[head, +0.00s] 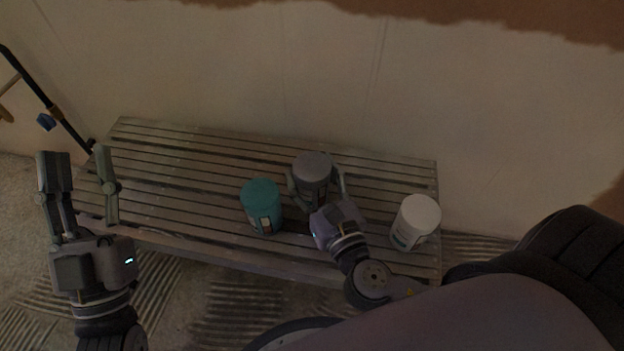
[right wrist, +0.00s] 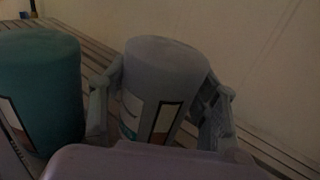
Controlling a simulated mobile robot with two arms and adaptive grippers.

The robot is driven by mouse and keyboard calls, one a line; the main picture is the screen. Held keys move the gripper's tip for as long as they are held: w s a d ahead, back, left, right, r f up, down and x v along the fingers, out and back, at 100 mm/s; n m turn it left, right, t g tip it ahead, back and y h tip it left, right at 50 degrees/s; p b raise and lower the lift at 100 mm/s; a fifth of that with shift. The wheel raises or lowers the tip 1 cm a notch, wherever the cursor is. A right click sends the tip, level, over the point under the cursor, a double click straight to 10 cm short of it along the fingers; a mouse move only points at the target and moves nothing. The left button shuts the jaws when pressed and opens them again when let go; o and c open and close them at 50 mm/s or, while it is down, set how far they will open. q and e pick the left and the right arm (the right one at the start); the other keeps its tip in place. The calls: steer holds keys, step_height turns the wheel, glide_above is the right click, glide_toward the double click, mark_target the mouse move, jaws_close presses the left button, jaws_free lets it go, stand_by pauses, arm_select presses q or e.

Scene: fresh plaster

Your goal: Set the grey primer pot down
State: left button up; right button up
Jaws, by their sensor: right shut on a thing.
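The grey primer pot (head: 313,168) is upright over the middle right of the slatted bench (head: 170,168). My right gripper (head: 316,190) is shut on it, a finger on each side. In the right wrist view the pot (right wrist: 160,88) stands between the fingers of my right gripper (right wrist: 160,108), its label facing the camera. The pot's base is hidden, so I cannot tell whether it touches the slats. My left gripper (head: 82,190) is open and empty, at the bench's left end.
A teal pot (head: 261,203) stands close to the left of the grey pot, also in the right wrist view (right wrist: 40,85). A white pot (head: 416,220) stands to the right. The bench's left half is clear. A wall (head: 270,70) rises behind, and a long-handled tool (head: 45,100) leans at left.

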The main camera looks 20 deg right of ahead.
arm_select(q)
steer(key=shift+s+a+r+t+h, duration=0.1)
steer(key=shift+s+r+t+h, duration=0.3)
steer(key=shift+s+r+t, duration=0.4)
arm_select(e)
steer(key=shift+f, duration=0.35)
arm_select(q)
steer(key=shift+s+r, duration=0.2)
steer(key=shift+r, duration=0.05)
arm_select(e)
steer(key=shift+f, duration=0.15)
steer(key=o, duration=1.6)
